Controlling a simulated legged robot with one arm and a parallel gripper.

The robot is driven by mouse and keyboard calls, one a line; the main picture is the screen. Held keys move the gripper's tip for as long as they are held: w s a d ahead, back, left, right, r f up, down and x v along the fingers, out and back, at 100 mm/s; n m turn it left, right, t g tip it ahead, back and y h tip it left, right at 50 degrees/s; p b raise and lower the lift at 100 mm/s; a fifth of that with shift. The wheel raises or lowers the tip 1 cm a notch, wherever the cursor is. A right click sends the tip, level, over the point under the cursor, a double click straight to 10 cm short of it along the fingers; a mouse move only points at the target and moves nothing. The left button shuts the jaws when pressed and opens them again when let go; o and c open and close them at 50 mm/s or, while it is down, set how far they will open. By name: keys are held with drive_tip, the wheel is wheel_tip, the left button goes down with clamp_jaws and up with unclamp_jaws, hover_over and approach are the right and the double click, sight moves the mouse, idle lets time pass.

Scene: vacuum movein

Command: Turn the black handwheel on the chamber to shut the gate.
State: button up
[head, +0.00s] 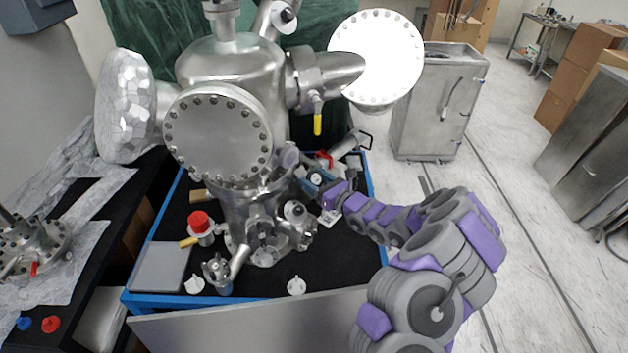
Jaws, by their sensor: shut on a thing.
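The silver vacuum chamber (232,65) stands in the middle of the view, with a large bolted round flange (217,133) facing me. My arm reaches in from the lower right. My gripper (304,175) is at the right side of the chamber's lower part, just right of the big flange. It is shut on a small dark part there, which I take to be the black handwheel. The handwheel is mostly hidden by my gripper, and its rim cannot be made out. The gate inside the chamber is not visible.
The chamber stands on a blue-edged cart (150,298) with a black top. A yellow-handled valve (317,124) hangs above my gripper. A red-capped fitting (199,222) stands at the left. A grey panel (250,322) borders the front.

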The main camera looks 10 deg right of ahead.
drive_tip(key=shift+m+h, duration=0.3)
drive_tip(key=shift+m, duration=0.1)
drive_tip(key=o, duration=1)
drive_tip(key=shift+d, duration=0.2)
drive_tip(key=shift+c, duration=0.2)
drive_tip(key=shift+s, duration=0.2)
drive_tip(key=p+v, duration=0.3)
drive_tip(key=v, duration=1.4)
drive_tip(key=shift+f+p, duration=0.3)
drive_tip(key=shift+p, duration=0.1)
